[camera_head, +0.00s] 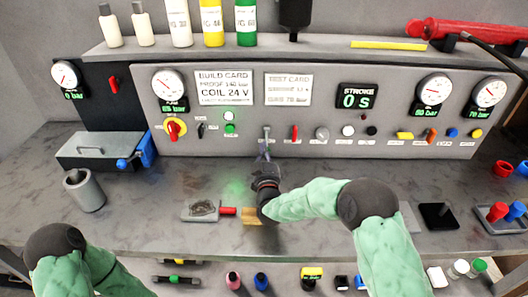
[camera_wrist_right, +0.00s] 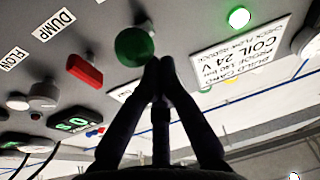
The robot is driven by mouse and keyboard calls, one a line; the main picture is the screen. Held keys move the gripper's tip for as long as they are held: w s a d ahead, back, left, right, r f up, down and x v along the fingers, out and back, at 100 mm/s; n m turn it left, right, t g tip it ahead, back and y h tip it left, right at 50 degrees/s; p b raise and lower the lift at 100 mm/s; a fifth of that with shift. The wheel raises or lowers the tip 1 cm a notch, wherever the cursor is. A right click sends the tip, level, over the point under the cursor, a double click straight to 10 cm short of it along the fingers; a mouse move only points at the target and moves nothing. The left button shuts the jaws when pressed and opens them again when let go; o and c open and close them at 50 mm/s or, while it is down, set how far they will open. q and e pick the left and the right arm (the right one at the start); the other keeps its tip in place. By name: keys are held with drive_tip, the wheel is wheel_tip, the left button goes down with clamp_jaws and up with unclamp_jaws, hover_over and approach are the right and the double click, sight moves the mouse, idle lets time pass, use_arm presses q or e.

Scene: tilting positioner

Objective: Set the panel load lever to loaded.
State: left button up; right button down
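I cannot read which lever is the load lever. My left gripper is out of view.
A lit green lamp (camera_head: 230,128), a red-and-yellow rotary switch (camera_head: 174,128), and a stroke display (camera_head: 357,101) reading 0 s sit on the panel. A metal cup (camera_head: 83,190) and a grey box (camera_head: 97,149) stand on the bench at left. The front-left bench is mostly clear.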

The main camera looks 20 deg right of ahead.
drive_tip(key=shift+s+f, duration=0.1)
drive_tip(key=shift+f, duration=0.6)
wheel_tip(320, 180, up, 11)
drive_tip(key=shift+r, duration=0.15)
idle(0.4)
